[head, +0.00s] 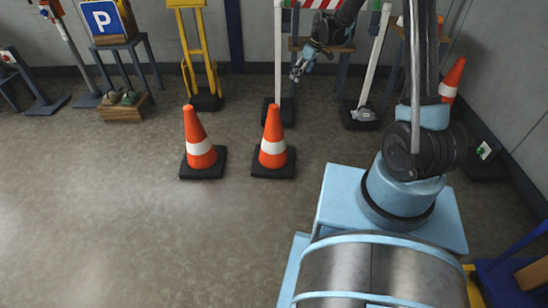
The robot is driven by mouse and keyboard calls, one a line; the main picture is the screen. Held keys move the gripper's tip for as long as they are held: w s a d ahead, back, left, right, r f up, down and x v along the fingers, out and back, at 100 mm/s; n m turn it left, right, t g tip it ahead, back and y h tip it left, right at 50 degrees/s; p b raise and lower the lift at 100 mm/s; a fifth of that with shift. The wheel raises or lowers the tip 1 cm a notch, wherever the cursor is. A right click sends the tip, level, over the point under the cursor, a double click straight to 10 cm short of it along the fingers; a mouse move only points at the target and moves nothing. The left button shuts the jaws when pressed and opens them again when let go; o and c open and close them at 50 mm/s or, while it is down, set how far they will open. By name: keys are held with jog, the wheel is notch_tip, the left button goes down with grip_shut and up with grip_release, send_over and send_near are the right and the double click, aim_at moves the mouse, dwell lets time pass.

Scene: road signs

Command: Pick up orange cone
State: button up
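Two orange cones with white bands and black square bases stand upright on the floor: the left cone (199,145) and the middle cone (273,140). Another orange cone (452,80) shows at the right, partly hidden behind my arm. My gripper (296,74) is small in the view, above and slightly right of the middle cone in the picture, near a white barrier post. It is apart from the cones. I cannot tell whether its fingers are open or shut.
A striped barrier (375,62) on white posts stands behind my arm. A yellow stand (200,50), a blue parking sign (102,20) on a table and a wooden box (124,108) with shoe-like items stand along the back. The floor at left is clear.

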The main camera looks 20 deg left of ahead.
aim_at(274, 106)
jog(key=a+f+n, duration=0.1)
jog(key=a+f, duration=0.3)
jog(key=f, duration=0.3)
jog(key=w+a+f, duration=0.1)
jog(key=a+f, duration=0.4)
jog(key=f, duration=0.2)
jog(key=a+f+n, duration=0.1)
jog(key=a+f, duration=0.3)
jog(key=f, duration=0.4)
jog(key=shift+w+a+n+y, duration=0.15)
jog(key=shift+a+n+y, duration=0.15)
jog(key=shift+a, duration=0.05)
jog(key=shift+x, duration=2.6)
jog(key=shift+d, duration=0.15)
grip_shut()
jog(key=shift+r, duration=4.95)
